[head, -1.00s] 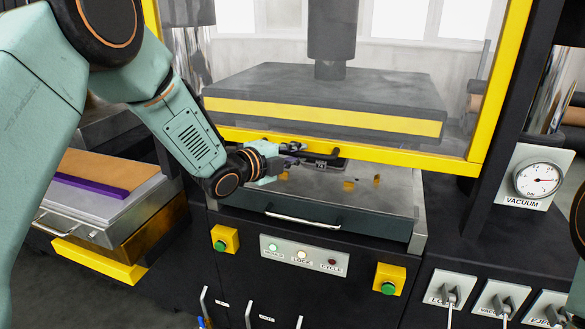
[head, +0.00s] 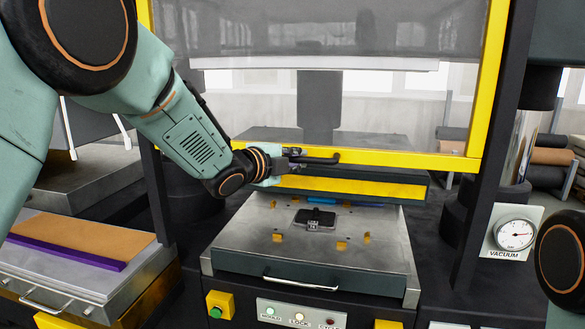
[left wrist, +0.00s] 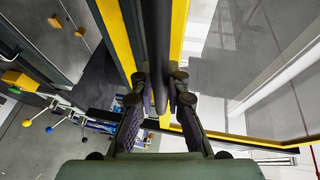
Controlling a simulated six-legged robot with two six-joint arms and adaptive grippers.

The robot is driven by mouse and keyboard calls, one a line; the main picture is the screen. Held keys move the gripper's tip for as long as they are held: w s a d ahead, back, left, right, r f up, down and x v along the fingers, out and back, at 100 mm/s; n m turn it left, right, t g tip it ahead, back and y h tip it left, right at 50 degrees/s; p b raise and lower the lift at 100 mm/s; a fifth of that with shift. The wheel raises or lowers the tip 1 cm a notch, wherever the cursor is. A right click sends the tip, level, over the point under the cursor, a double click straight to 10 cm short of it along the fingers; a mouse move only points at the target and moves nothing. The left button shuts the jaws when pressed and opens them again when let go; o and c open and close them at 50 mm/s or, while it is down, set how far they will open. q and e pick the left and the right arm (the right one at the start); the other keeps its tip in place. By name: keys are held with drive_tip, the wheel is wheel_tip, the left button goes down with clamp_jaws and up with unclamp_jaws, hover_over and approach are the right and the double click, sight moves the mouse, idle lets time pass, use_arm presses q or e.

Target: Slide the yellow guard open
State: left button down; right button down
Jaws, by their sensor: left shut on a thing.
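The guard is a see-through panel in a yellow frame (head: 400,160) at the front of the press. Its lower yellow bar stands above the press bed, with an open gap under it. A dark bar handle (head: 322,159) is fixed to that lower bar. My left gripper (head: 293,158) is shut on the left part of the handle. In the left wrist view the fingers (left wrist: 159,88) close on both sides of the dark handle (left wrist: 157,40), beside the yellow frame. My right gripper is not in view; only part of my right arm shows at the right edge.
The grey press bed (head: 240,240) carries a small dark part (head: 315,219) and several brass pieces. A yellow-striped platen (head: 350,187) hangs just behind the guard's lower bar. A side tray (head: 140,270) stands left, a vacuum gauge (head: 515,235) right.

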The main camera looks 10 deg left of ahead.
use_arm(q)
drive_tip(key=shift+a+r, duration=0.1)
drive_tip(key=shift+r, duration=0.3)
drive_tip(key=c, duration=1.3)
unclamp_jaws()
drive_tip(key=shift+w+f, duration=0.1)
drive_tip(key=shift+c, duration=0.2)
drive_tip(key=shift+s, duration=0.2)
drive_tip(key=v, duration=1.1)
drive_tip(key=shift+s+a, duration=0.25)
drive_tip(key=shift+s, duration=0.05)
